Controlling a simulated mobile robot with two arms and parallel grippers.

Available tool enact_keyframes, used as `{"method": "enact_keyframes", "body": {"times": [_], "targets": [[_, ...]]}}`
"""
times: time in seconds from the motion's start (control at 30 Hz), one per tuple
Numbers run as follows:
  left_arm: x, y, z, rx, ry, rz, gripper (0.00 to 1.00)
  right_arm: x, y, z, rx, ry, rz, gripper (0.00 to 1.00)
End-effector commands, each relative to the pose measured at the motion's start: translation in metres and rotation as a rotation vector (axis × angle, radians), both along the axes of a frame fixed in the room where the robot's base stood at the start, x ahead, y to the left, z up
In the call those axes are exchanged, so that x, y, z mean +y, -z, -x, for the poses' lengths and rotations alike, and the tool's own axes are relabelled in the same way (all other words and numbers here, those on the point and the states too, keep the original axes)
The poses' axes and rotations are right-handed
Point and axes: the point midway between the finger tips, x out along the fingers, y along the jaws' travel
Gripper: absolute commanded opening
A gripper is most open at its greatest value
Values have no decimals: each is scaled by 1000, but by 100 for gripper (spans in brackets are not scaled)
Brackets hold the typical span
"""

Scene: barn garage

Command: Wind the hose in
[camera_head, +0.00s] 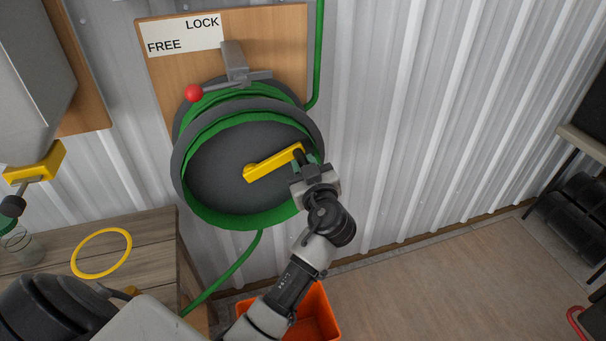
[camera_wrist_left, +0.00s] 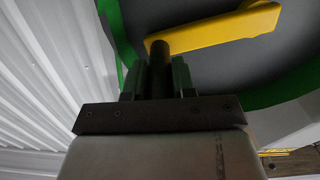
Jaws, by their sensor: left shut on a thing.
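The hose reel (camera_head: 222,170) is a dark grey drum with a green rim on a wooden wall board. Its yellow crank (camera_head: 274,162) points right and slightly up from the hub and also shows in the left wrist view (camera_wrist_left: 215,32). My left gripper (camera_head: 305,167) is shut on the dark crank handle (camera_wrist_left: 160,50) at the crank's outer end. A lever with a red knob (camera_head: 194,93) points left, below the word FREE on the label (camera_head: 184,35). The green hose (camera_head: 230,272) hangs from the reel down to the lower left. My right gripper is not in view.
A wooden table (camera_head: 140,228) with a yellow ring (camera_head: 101,253) and a bottle (camera_head: 22,245) stands at left. An orange container (camera_head: 322,318) is on the floor below my left arm. A green pipe (camera_head: 318,50) runs up the wall. The floor at right is mostly clear.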

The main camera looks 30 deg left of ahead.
Motion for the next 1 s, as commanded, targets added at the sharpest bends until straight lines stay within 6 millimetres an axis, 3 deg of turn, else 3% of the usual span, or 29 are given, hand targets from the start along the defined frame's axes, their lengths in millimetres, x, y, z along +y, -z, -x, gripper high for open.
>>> {"method": "enact_keyframes", "body": {"times": [0.03, 0.1, 0.4, 1.0], "targets": [[-2, 13, -2, 33, 1, -25, 0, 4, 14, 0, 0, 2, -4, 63], [-3, 19, -3, 78, 1, -63, 0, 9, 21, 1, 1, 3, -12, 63], [-6, 38, -7, 230, 0, -200, 0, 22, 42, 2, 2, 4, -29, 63], [-6, 48, -7, 318, 0, -278, 0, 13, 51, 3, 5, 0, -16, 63]]}}
